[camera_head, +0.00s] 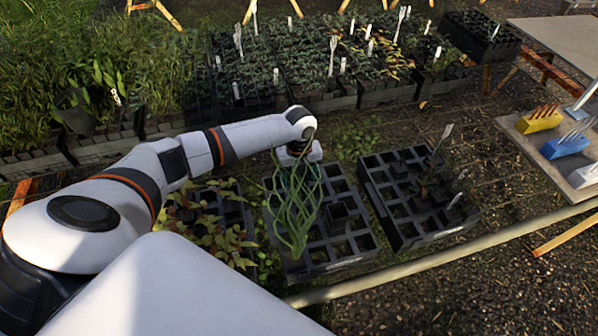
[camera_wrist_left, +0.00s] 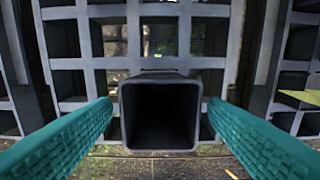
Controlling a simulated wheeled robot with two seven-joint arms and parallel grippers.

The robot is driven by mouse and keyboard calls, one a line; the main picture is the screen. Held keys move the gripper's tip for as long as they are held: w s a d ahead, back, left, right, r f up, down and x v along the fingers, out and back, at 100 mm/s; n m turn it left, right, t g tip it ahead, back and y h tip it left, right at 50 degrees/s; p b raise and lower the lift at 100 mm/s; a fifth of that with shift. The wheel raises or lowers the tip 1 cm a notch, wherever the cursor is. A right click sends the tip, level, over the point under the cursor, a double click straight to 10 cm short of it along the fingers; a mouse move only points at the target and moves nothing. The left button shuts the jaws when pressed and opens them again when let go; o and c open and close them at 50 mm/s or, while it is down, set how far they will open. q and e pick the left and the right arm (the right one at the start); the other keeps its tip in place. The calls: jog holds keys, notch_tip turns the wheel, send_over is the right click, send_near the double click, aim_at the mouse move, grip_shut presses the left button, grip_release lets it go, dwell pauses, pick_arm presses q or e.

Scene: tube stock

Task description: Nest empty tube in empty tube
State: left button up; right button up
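In the left wrist view an empty black square tube (camera_wrist_left: 160,76) shows its open mouth between the teal fingers of my left gripper (camera_wrist_left: 160,104). The fingers are spread, with a small gap on each side of the tube. In the head view my left gripper (camera_head: 297,172) is low over the back of the middle tray (camera_head: 338,265), partly hidden by a leafy green plant (camera_head: 295,225). A dark square tube (camera_head: 338,212) stands in that tray, right of the plant. I cannot tell whether it is the one between the fingers. My right gripper is not in view.
Another grid tray (camera_head: 400,215) with a few plants and white labels is to the right. A tray of yellowish seedlings (camera_head: 210,220) is to the left. Dense planted trays (camera_head: 330,100) fill the back. A table (camera_head: 535,150) at the right bears yellow, blue and white blocks.

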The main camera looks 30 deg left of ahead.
pick_arm(q)
jog(key=shift+r, duration=0.15)
notch_tip(320, 180, up, 12)
jog(key=b, duration=0.2)
dwell(0.9)
